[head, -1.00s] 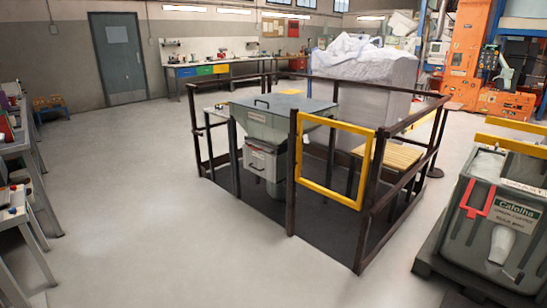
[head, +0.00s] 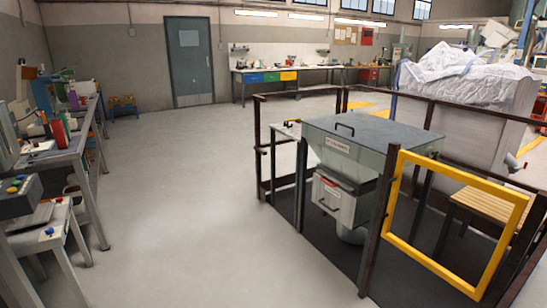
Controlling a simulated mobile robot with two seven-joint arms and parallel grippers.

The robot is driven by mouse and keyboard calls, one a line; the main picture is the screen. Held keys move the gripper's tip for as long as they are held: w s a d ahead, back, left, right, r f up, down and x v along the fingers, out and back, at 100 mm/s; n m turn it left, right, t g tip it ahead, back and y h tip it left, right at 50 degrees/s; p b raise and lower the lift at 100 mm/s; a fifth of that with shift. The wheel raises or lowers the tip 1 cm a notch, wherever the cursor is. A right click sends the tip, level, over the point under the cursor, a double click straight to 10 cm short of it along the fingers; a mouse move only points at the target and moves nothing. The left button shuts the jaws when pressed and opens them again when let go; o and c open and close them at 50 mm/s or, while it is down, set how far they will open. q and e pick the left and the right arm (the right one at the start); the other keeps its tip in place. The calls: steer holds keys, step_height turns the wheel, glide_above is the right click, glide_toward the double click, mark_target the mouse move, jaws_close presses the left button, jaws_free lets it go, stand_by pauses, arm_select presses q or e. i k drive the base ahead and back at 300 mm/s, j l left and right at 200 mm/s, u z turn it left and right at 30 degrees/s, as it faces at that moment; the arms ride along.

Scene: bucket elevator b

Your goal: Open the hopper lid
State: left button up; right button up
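The hopper (head: 350,152) stands right of centre in the head view, on a dark platform inside a railing. Its flat grey lid (head: 385,132) lies shut on top. A dark bar handle (head: 345,129) stands up near the lid's left edge. A white box with a handle (head: 333,200) sits below the hopper body. A yellow gate (head: 452,217) in the railing stands at the front right of the hopper and appears closed. Neither of my grippers shows in the view.
Dark railing posts (head: 379,225) stand around the hopper. A large wrapped bulk bag (head: 460,85) is behind it on the right. A cluttered workbench (head: 62,150) and a control box with buttons (head: 18,195) line the left. The floor (head: 195,210) between is clear.

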mark_target(374, 132)
steer(key=i, duration=1.6)
